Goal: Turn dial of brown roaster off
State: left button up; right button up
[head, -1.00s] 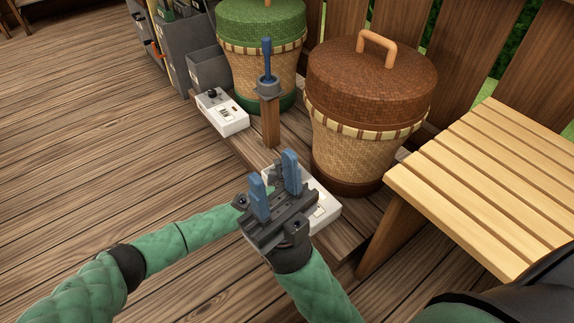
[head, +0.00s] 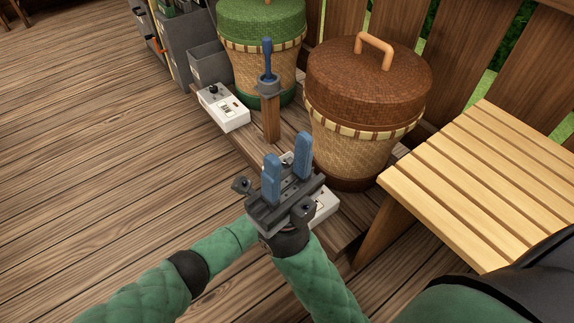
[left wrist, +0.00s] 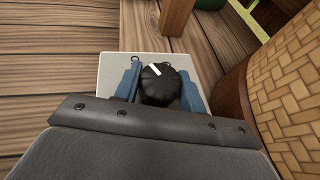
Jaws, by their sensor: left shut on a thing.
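The brown roaster (head: 362,135) stands on a low wooden platform, with a white control box (head: 322,206) at its front, mostly covered by my arms in the head view. In the left wrist view the box (left wrist: 145,62) bears a round black dial (left wrist: 160,88) with a white mark slanting toward the upper left. My left gripper (left wrist: 159,90) is shut on the dial, one blue finger on each side. In the head view it is mostly hidden behind my right gripper (head: 287,165), which is open and empty above the box, fingers apart.
A green roaster (head: 262,55) with its own white control box (head: 223,108) stands further back. A wooden post with a holder and a blue-handled tool (head: 267,60) stands between the roasters. A slatted bench (head: 490,180) is close on the right. The floor at left is clear.

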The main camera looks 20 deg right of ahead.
dwell(0.4)
pick_arm(q)
jog(key=o, duration=1)
jog(key=shift+c, duration=0.2)
jog(key=p+v, duration=0.2)
jog(key=v, duration=0.4)
jog(key=shift+s+r+p, duration=0.15)
jog(key=shift+p, duration=0.2)
jog(key=shift+s+d+r, duration=0.1)
jog(key=shift+s+r, duration=0.1)
jog(key=shift+s, duration=0.5)
